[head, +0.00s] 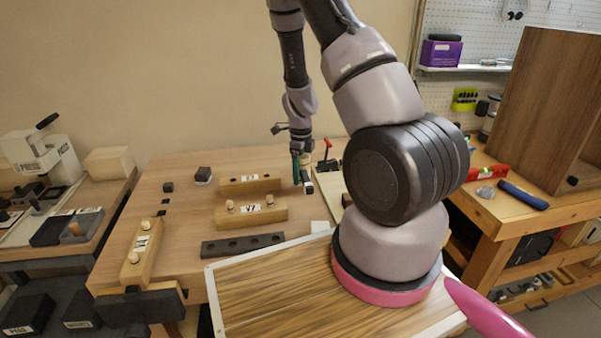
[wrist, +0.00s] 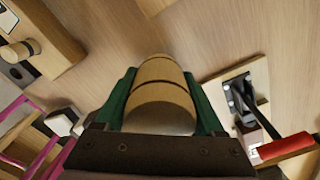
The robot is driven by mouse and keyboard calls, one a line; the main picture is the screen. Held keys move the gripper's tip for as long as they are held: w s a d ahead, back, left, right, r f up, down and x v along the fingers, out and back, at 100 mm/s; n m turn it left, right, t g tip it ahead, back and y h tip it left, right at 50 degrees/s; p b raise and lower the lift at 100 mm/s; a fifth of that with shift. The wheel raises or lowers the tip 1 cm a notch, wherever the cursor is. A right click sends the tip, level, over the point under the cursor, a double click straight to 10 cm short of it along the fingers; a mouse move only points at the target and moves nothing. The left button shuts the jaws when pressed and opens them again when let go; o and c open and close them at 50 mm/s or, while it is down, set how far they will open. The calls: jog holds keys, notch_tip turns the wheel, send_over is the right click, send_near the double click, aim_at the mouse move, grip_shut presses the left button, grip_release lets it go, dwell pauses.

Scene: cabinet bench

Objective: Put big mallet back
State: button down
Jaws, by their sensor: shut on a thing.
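My gripper (head: 302,178) points down over the wooden table, right of the two middle wooden blocks. In the wrist view its green fingers are shut on a rounded wooden piece with dark grooves, which looks like the big mallet (wrist: 163,98). Only its near end and upper side show; the rest is hidden. A wooden block with holes (head: 250,184) lies left of the gripper. A second labelled block (head: 252,214) in front of it holds two wooden pegs. A third block (head: 141,252) with pegs stands at the table's left edge.
A red-handled clamp (head: 327,150) stands close to the gripper's right and also shows in the wrist view (wrist: 288,147). A dark rack with holes (head: 242,245) lies nearer the front. Small dark blocks (head: 203,175) sit at the back left. The table's middle left is bare.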

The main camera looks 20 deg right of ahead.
jog(key=shift+f, duration=1.9)
dwell(1.7)
grip_release()
jog(key=shift+r, duration=3.55)
